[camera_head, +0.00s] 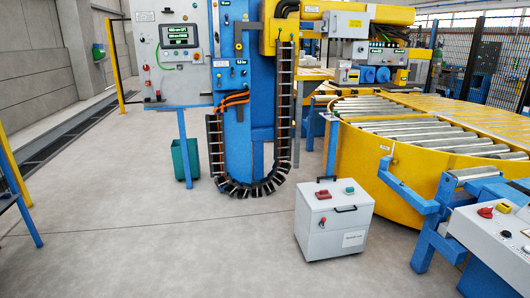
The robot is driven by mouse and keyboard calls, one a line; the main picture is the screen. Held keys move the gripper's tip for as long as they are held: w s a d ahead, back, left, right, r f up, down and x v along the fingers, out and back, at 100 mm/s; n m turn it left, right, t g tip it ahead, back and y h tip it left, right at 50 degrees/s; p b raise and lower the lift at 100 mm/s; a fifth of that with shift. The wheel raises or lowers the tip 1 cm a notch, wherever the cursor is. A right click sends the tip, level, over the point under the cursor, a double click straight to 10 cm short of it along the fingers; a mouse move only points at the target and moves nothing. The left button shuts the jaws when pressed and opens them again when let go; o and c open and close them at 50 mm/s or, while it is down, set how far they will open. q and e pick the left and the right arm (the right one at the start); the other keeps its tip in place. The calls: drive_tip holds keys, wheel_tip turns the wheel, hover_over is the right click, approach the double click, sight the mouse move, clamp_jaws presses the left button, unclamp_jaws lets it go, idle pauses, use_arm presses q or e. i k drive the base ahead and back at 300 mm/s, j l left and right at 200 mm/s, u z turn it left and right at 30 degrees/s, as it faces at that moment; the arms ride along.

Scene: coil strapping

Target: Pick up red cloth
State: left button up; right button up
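A small red item (322,194), which looks like the red cloth, lies on top of a white wheeled box (327,236) right of the picture's middle. It is too small to make out folds or texture. A small teal item (349,189) is beside it on the same lid, apart from it. Neither of my grippers is in view, and nothing touches the red item.
A blue column (247,130) with a cable chain stands behind the box. A yellow roller turntable (400,170) is at the right. A control desk (500,230) fills the lower right. A green bin (185,160) stands further back. Floor at the front left is clear.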

sight(325, 194)
drive_tip(key=i+l+z, duration=0.15)
drive_tip(key=i, duration=0.85)
drive_tip(key=i+j+z, duration=0.15)
drive_tip(key=i, duration=0.85)
drive_tip(key=i+j+z, duration=0.2)
drive_tip(key=i, duration=0.8)
drive_tip(key=l, duration=0.1)
